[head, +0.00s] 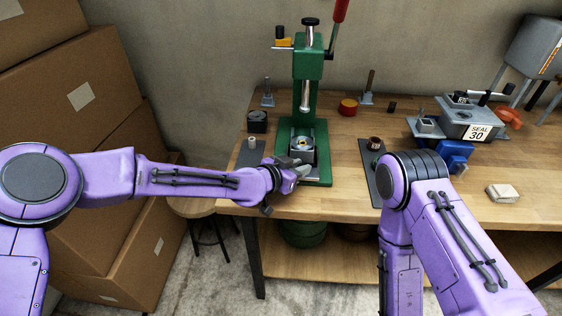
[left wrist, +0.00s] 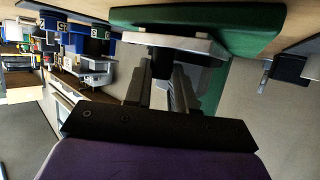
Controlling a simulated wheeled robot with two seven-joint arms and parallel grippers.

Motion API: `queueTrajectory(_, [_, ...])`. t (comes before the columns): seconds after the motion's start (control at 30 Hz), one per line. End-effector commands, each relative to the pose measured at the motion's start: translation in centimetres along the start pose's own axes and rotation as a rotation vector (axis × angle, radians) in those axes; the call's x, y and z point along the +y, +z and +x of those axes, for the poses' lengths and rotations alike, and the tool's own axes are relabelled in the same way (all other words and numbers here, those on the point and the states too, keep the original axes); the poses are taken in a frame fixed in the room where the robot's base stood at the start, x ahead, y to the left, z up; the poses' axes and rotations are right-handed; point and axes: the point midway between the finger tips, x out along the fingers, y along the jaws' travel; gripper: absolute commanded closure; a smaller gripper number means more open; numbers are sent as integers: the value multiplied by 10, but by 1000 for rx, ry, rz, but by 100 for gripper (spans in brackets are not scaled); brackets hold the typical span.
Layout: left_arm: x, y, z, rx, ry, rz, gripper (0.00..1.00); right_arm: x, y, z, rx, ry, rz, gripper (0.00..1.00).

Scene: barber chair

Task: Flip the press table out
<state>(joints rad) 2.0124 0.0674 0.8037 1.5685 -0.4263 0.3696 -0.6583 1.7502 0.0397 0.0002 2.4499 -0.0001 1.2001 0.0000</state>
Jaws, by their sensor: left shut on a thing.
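The green arbor press (head: 308,75) stands upright near the table's middle, with a red-tipped lever at its top right. The press table (head: 303,140), a small dark and grey block with a round yellowish centre, sits at the press's foot, under the ram. My left gripper (head: 299,170) reaches in from the left at its front. In the left wrist view, its two fingers (left wrist: 163,80) are closed on a dark part at the grey edge of the press table (left wrist: 180,44), beside the green base. The fingers partly hide the part held. My right gripper is not in view.
The wooden bench (head: 340,195) carries a dark mat (head: 378,180) right of the press, a red round container (head: 348,106), and a grey seal device (head: 470,118). Cardboard boxes (head: 75,100) crowd the left. A stool (head: 192,207) stands by the bench's left end.

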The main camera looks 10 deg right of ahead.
Motion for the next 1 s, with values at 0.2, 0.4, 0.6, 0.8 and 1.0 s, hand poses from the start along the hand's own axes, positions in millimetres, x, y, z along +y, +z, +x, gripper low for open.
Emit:
queueTrajectory(0.2, [3, 3, 0, -7, 7, 0, 100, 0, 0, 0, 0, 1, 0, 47])
queueTrajectory(0.4, [2, 3, 0, -6, 4, -1, 64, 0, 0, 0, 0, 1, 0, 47])
queueTrajectory(0.6, [0, 3, -1, -5, 1, -1, 64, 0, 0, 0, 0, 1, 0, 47])
queueTrajectory(0.8, [0, 4, -24, -3, 0, 0, 64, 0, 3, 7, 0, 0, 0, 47])
queueTrajectory(1.0, [-1, 4, -73, -2, 0, 0, 64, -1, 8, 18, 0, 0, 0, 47])
